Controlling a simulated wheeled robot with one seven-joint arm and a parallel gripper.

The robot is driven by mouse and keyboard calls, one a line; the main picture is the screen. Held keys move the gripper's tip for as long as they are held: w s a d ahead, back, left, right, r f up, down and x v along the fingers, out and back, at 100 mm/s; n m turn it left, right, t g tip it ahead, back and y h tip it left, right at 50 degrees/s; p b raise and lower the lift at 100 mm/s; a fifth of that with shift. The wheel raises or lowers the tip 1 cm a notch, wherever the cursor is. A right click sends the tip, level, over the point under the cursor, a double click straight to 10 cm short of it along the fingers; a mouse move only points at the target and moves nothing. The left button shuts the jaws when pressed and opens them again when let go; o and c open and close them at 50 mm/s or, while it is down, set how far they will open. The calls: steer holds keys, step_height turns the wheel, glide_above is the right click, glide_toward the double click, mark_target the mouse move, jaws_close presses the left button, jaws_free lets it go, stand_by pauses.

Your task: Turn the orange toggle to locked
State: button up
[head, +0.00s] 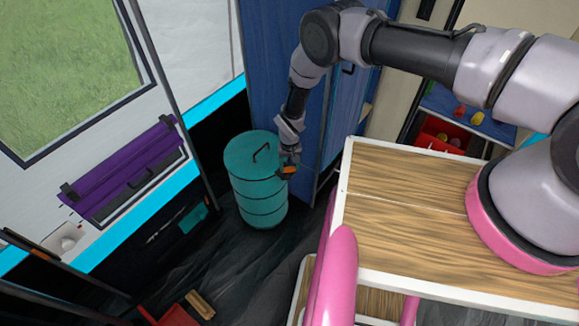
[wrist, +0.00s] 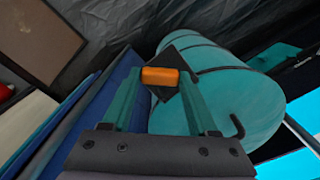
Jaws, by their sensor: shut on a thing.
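The orange toggle (head: 288,170) is on the right side of a teal drum-like canister (head: 260,196), near its top. In the wrist view the toggle (wrist: 161,77) is a short orange bar lying crosswise on a dark square plate (wrist: 178,55) on the canister's side (wrist: 218,78). My gripper (head: 289,160) reaches down beside the canister. Its two teal fingers (wrist: 160,80) are shut on the toggle, one at each end of the bar. No lock markings are readable.
A blue cabinet (head: 285,60) stands close behind the canister. A wood-topped cart (head: 400,225) is at the right. A purple roll-like item (head: 125,172) is on the left wall. A red object (head: 175,316) lies on the dark floor, which is mostly clear around the canister.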

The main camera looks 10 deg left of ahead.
mark_target(289, 168)
steer(key=m, duration=0.4)
steer(key=shift+m, duration=0.3)
steer(key=m, duration=0.4)
steer(key=shift+m, duration=0.3)
steer(key=o, duration=1.4)
step_height(289, 168, up, 11)
steer(key=shift+f, duration=0.1)
